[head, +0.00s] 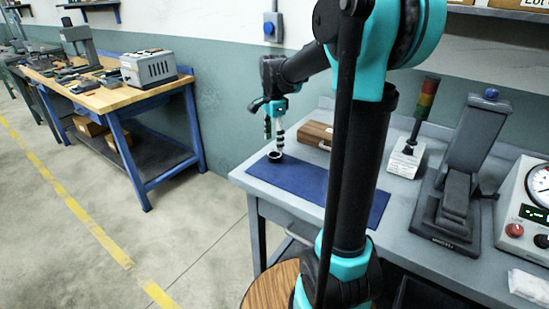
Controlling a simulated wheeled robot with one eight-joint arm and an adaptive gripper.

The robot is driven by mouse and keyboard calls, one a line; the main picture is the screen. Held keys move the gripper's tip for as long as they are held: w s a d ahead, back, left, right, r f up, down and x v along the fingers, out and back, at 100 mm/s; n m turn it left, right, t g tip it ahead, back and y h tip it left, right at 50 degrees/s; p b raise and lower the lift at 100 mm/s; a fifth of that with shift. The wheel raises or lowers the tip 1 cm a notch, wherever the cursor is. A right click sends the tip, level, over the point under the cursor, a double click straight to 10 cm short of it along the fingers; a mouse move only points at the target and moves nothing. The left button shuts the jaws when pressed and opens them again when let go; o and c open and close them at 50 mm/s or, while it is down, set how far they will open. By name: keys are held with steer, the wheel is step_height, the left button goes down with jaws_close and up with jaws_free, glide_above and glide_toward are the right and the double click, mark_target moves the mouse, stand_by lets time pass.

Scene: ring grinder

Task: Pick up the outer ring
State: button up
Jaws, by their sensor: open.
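The outer ring (275,157) looks like a small dark ring lying near the far left end of the blue mat (262,172). My gripper (277,146) points straight down just above the ring, at its upper right in the picture. The fingers are small here, but they look open. Whether a fingertip touches the ring or is still apart from it is too small to tell. My arm hides the middle of the mat.
A brown wooden case (314,134) lies behind the mat. A signal light (405,157), a dark grey machine (459,185) and a gauge box (526,205) stand to the right on the grey bench (412,262). A wooden workbench (105,88) stands apart at the left.

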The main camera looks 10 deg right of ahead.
steer(key=f, duration=0.5)
steer(key=shift+s+d, duration=0.2)
steer(key=shift+s, duration=0.05)
steer(key=c, duration=1.3)
